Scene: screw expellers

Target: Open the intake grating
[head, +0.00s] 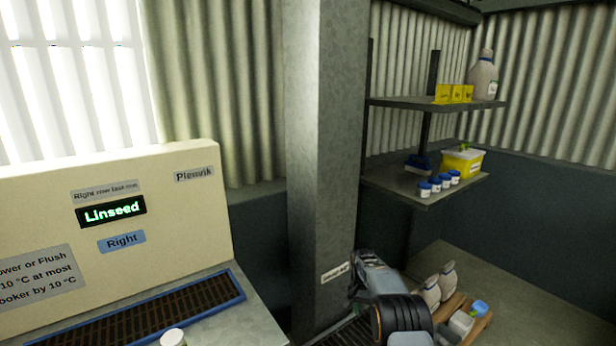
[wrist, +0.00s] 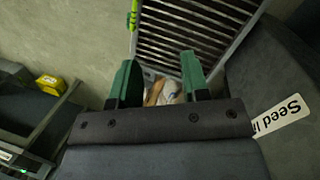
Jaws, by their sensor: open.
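The intake grating (wrist: 195,32) shows at the top of the wrist view. It has dark parallel bars in a light metal frame and looks closed, though only part of it is in view. A bright green piece (wrist: 133,15), perhaps a handle, sits at its left edge. My gripper (wrist: 158,78) is open, with its green fingers spread just below the grating in the picture and apart from the green piece. In the head view my arm covers most of that area; a strip of dark bars (head: 343,333) shows beside the column.
A grey column (head: 325,150) with a small label stands left of my arm. A cream console (head: 150,225) reads "Linseed". Shelves (head: 410,190) with jars and a yellow box hang at right. Pale bottles (head: 431,292) and a wooden crate stand below. A "Seed in" label (wrist: 280,116) shows beside the grating.

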